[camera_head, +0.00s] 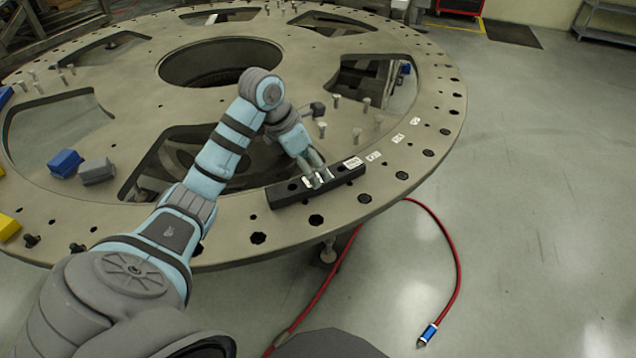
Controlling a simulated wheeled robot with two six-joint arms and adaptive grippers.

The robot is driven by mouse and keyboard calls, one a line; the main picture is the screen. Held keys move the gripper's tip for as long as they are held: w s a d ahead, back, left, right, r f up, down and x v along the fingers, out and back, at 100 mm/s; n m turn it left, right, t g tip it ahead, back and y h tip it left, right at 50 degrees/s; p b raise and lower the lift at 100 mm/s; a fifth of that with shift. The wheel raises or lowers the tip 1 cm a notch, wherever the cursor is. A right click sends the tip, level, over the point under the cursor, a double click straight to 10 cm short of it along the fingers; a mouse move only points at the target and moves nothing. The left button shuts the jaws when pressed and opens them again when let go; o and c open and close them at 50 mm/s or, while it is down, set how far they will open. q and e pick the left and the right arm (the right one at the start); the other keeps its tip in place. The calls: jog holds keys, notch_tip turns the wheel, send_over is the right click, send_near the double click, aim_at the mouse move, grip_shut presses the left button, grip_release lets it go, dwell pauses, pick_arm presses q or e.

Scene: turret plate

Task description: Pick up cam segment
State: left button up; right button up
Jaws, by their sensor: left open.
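The cam segment appears to be the dark bar (291,194) lying on the near right rim of the round turret plate (386,190). It has holes along its top and a white label at its right end. My left gripper (318,181) is over the middle of the bar, pointing down, with its fingertips at the bar's top. It is open. Whether the fingers touch the bar cannot be told. My right gripper is not in view.
The plate has large openings and several upright pins near the bar. Blue (65,163) and grey (97,171) blocks sit at the left. A red hose (452,262) lies on the floor at the right. The floor to the right is mostly clear.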

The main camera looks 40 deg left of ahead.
pick_arm(q)
jog(key=x, duration=0.5)
jog(key=shift+w+a+f+b, duration=0.2)
jog(key=shift+a+b, duration=0.1)
jog(key=shift+a, duration=0.05)
jog(key=c, duration=1.5)
